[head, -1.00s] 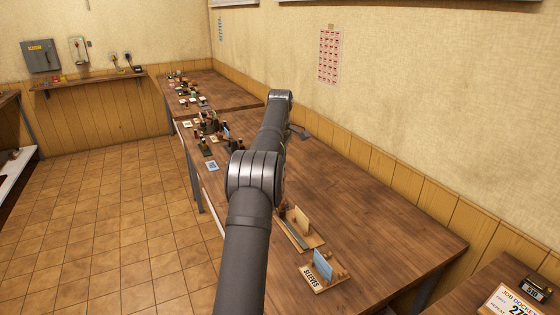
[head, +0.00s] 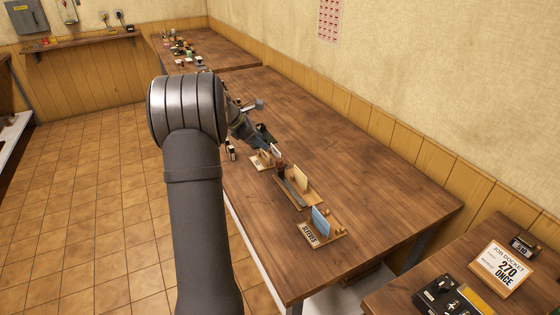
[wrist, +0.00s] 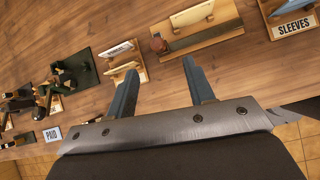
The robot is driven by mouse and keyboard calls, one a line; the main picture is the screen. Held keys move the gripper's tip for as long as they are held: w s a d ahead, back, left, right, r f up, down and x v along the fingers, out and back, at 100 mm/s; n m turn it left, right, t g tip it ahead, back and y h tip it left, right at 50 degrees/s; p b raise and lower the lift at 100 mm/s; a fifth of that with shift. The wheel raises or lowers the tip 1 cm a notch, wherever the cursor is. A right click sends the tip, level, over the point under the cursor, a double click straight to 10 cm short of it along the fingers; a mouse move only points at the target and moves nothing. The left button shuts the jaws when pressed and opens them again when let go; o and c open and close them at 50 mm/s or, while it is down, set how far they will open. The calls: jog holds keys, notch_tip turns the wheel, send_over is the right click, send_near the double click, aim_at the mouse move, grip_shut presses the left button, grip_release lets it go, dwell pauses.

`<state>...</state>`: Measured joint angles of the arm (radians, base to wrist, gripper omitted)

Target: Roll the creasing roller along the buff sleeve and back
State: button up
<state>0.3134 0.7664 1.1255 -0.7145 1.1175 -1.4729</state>
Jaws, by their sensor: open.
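A buff sleeve (head: 301,178) stands upright on a wooden stand (head: 313,200) on the bench. A long grey bar (head: 292,193) lies along this stand's front, with a reddish-brown knob (head: 281,167) at its far end; this looks like the creasing roller, but I cannot tell for sure. The wrist view shows the buff sleeve (wrist: 192,14), the knob (wrist: 158,45) and the bar (wrist: 205,40) beyond my right fingertip. My gripper (wrist: 159,67) is open and empty, above the bench. It is small and partly hidden by my arm in the head view.
A "SLEEVES" stand (head: 309,234) with an upright blue sleeve (head: 321,222) is nearer. A small labelled stand (wrist: 120,48) holds a pale card (wrist: 125,67). The bench's right side is clear.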

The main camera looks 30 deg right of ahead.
aim_at(279, 160)
jog(key=d+f+n, duration=0.1)
jog(key=d+f, duration=0.2)
jog(key=f, duration=0.1)
jog(key=w+d+f+n+t, duration=0.1)
jog(key=d+f, duration=0.1)
jog(key=f, duration=0.2)
jog(key=d+f+n+h, duration=0.1)
jog(key=d+f, duration=0.2)
jog(key=f, duration=0.2)
jog(key=shift+w+d, duration=0.2)
jog(key=shift+d, duration=0.1)
grip_shut()
